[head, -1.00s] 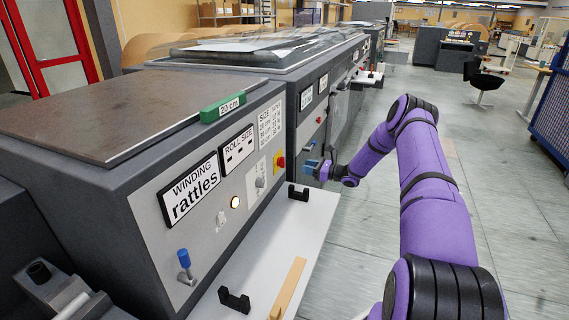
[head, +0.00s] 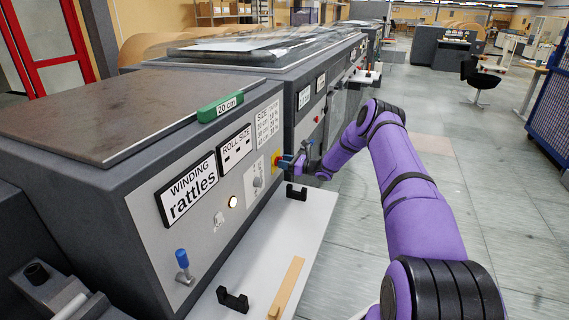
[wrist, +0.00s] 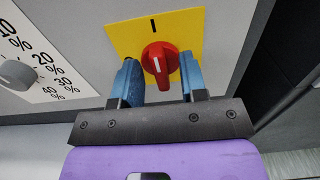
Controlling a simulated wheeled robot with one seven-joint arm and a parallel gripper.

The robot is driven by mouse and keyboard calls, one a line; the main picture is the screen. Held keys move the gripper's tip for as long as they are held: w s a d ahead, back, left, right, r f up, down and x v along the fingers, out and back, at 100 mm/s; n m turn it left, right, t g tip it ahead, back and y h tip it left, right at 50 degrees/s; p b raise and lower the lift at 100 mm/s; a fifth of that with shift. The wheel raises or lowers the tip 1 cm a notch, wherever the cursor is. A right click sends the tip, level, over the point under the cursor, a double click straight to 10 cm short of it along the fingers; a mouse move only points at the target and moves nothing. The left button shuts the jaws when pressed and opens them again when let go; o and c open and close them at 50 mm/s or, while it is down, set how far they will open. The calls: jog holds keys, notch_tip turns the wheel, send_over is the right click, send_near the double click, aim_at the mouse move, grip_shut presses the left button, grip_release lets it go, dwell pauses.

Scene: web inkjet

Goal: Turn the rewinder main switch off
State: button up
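The main switch is a red rotary knob (wrist: 160,62) on a yellow plate (wrist: 187,20), shown large in the wrist view. Its white pointer line is near a black mark on the plate above it. In the head view the yellow plate (head: 276,161) is at the far end of the panel front, partly covered by the gripper. My gripper (wrist: 160,78) has its two blue fingers apart, one on each side of the red knob. I cannot tell whether either finger touches it. In the head view my gripper (head: 287,161) is right at the plate.
A grey dial (wrist: 17,74) with a percent scale lies left of the switch. The panel also has a lit round button (head: 233,201) and a blue-tipped lever (head: 183,264). A white shelf (head: 262,247) with black brackets runs below the panel.

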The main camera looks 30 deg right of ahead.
grip_shut()
jog(key=shift+s+a+f+n, duration=0.1)
jog(key=shift+n, duration=2.85)
jog(key=shift+s+f+n, duration=0.1)
jog(key=shift+f+n, duration=0.05)
jog(key=shift+n, duration=2.85)
jog(key=shift+s+a+f+n, duration=0.1)
jog(key=shift+n, duration=2.85)
grip_release()
jog(key=shift+w, duration=0.1)
